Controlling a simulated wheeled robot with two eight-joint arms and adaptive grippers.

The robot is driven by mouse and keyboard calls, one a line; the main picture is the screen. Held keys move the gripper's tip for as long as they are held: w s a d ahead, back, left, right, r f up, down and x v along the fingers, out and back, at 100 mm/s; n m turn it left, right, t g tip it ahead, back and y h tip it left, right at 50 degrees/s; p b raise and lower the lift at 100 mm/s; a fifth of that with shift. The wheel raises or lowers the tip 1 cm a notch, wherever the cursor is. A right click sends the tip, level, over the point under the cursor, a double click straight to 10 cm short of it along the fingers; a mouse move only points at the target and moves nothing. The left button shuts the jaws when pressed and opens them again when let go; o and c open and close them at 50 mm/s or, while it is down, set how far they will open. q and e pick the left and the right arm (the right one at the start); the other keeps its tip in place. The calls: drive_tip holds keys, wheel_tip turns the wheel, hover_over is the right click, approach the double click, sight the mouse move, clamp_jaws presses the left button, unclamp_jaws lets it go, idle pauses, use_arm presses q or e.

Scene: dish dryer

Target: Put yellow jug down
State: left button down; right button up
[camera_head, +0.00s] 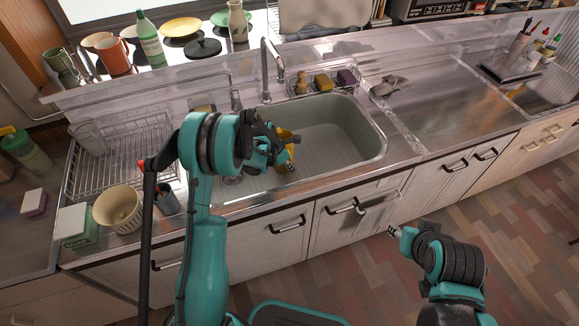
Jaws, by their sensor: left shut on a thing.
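A yellow jug (286,137) is at the left side of the sink (340,135), partly hidden behind my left gripper. My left gripper (279,148) is shut on the jug and holds it at the sink's left end. I cannot tell whether the jug touches the sink bottom. My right gripper (394,231) is in front of the lower cabinets, above the floor, far from the jug. Its fingers are too small to read.
A wire dish rack (120,160) stands left of the sink. A cream pot (118,208) and a green-and-white box (76,226) are at the front left. The tap (266,70) rises behind the sink. The steel counter (450,100) on the right is mostly clear.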

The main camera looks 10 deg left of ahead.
use_arm(q)
drive_tip(key=c, duration=1.6)
unclamp_jaws()
drive_tip(key=shift+f, duration=0.1)
